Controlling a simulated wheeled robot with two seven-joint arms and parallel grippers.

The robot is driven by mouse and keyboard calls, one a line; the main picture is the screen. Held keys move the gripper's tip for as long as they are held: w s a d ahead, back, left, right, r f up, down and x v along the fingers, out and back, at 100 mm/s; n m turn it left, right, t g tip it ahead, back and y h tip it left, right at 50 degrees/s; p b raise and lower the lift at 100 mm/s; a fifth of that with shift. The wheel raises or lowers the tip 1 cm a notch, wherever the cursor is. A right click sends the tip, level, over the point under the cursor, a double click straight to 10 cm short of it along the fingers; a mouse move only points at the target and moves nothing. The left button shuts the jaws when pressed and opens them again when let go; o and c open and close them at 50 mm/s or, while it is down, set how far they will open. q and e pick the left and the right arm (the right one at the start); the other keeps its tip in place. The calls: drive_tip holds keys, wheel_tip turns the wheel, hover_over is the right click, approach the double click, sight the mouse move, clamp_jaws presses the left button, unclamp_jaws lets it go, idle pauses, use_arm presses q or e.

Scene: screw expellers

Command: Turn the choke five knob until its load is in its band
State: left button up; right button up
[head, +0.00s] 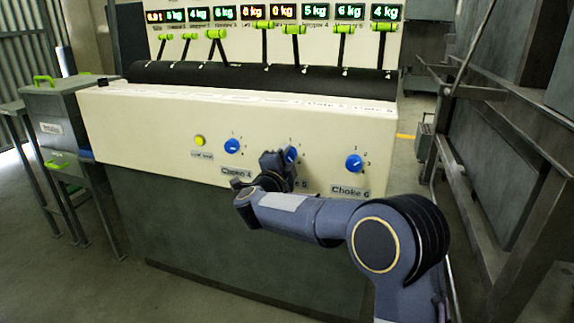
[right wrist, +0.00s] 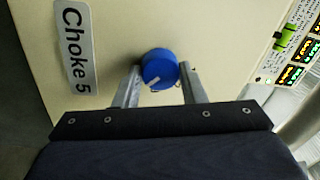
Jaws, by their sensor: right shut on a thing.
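The choke five knob (head: 291,154) is a round blue dial with a white pointer mark on the cream front panel (head: 130,130). My right gripper (head: 281,160) is at this knob and partly covers its "Choke 5" label in the head view. In the right wrist view the knob (right wrist: 160,69) sits between the two grey fingers, which are shut on it, and the label (right wrist: 76,47) is readable. A row of load displays (head: 316,11) stands above, mostly green, with two orange ones reading 0 kg. Which display belongs to choke five I cannot tell. My left gripper is out of view.
The choke four knob (head: 232,146) and a yellow button (head: 200,141) are to the left. The choke six knob (head: 354,163) is to the right. Green-handled levers (head: 293,30) rise behind the panel. A grey metal frame (head: 500,150) stands at the right.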

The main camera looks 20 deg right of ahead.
drive_tip(key=shift+m, duration=0.5)
drive_tip(key=o, duration=1)
drive_tip(key=p+v, duration=0.1)
drive_tip(key=v, duration=0.6)
drive_tip(key=shift+s+a, duration=0.25)
drive_tip(key=shift+s, duration=0.1)
